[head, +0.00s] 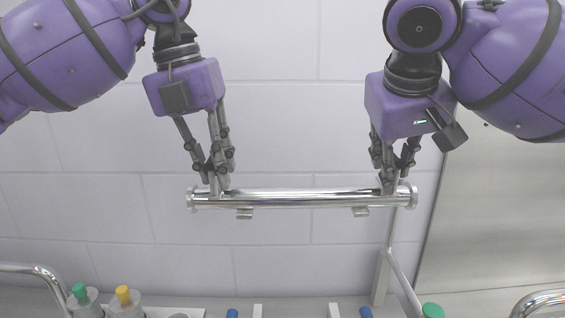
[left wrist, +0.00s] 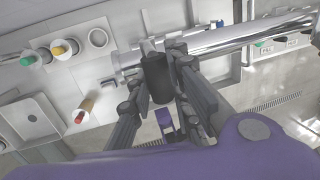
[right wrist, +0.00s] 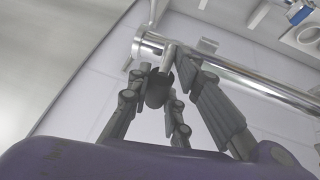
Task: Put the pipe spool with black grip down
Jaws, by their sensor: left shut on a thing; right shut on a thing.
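The pipe spool (head: 300,198) is a shiny metal tube with flanged ends, held level in the air in front of the tiled wall. My left gripper (head: 217,187) is shut on it near its left end, and my right gripper (head: 389,186) is shut on it near its right end. A black grip (left wrist: 158,78) shows between the left fingers in the left wrist view, with the spool (left wrist: 235,40) beyond. A dark grip (right wrist: 157,89) also shows between the right fingers in the right wrist view, beside the spool's flanged end (right wrist: 148,46). Two small brackets show under the spool.
Below at the front are a green-capped container (head: 82,298), a yellow-capped container (head: 124,300), blue-topped items (head: 232,313) and a green cap (head: 432,310). Curved metal rails (head: 40,272) stand at both lower corners. A slanted post (head: 402,275) rises behind at right.

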